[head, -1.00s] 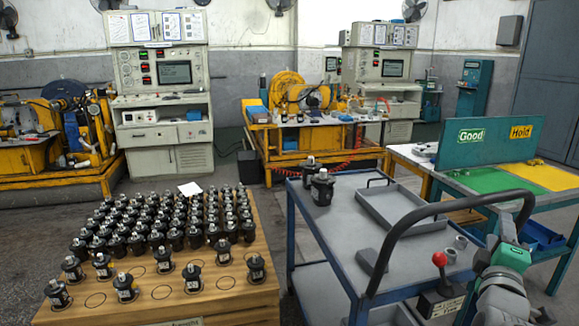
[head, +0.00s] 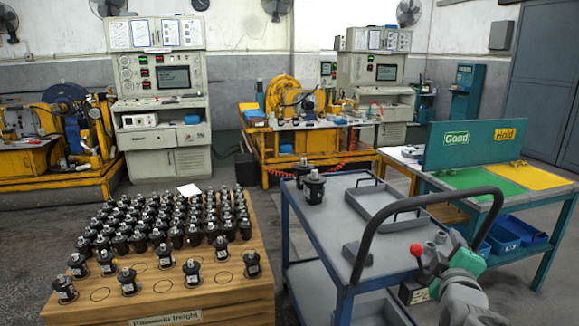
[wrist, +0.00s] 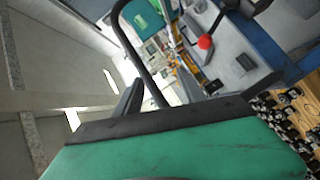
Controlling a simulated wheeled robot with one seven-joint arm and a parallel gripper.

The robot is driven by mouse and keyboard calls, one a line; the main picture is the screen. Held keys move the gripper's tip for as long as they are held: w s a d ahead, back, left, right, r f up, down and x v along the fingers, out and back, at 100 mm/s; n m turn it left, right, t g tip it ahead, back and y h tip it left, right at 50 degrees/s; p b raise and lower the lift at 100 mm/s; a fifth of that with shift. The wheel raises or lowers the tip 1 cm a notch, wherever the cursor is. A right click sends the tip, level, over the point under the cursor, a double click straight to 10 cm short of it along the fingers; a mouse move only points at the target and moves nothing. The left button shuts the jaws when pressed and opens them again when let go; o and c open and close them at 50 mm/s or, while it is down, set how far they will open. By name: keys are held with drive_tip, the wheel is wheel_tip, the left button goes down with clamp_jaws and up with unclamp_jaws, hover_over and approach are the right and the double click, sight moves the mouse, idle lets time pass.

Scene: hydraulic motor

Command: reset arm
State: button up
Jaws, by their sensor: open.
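My arm (head: 462,282), grey with green parts, is folded low at the right of the head view, beside the blue cart (head: 345,285). My gripper (head: 430,262) is a small dark shape there, close to the red-knobbed lever and the cart's black handle (head: 375,220). My gripper is open, and no object shows held in it. In the wrist view a green and black part of my own arm fills the bottom. The handle (wrist: 118,22) curves down behind it, and the red knob (wrist: 205,42) shows at upper right.
A wooden table (head: 205,290) with rows of black motors stands at left. The cart carries two motors (head: 314,188) and a grey tray (head: 362,200). A bench with green (head: 483,180) and yellow (head: 530,177) areas stands at right. Grey floor shows between wooden table and cart.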

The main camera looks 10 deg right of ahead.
drive_tip(key=w+a+f+m+g+y+p, duration=0.1)
drive_tip(key=a+f+m+g+y+p, duration=0.2)
drive_tip(key=a, duration=0.7)
drive_tip(key=w+a+f+g+y+p, duration=0.15)
drive_tip(key=a+y+p, duration=0.3)
drive_tip(key=a, duration=0.65)
drive_tip(key=s+a+f+m+g+y+p, duration=0.1)
drive_tip(key=s+a+g, duration=0.2)
drive_tip(key=s+a, duration=0.2)
drive_tip(key=s+a+f+m+g+y+p, duration=0.1)
drive_tip(key=s+a+f+m+g, duration=0.1)
drive_tip(key=s+a, duration=0.3)
drive_tip(key=shift+s+a+m+g+p, duration=0.3)
drive_tip(key=shift+s+a+g+p, duration=0.1)
drive_tip(key=shift+s+g, duration=0.3)
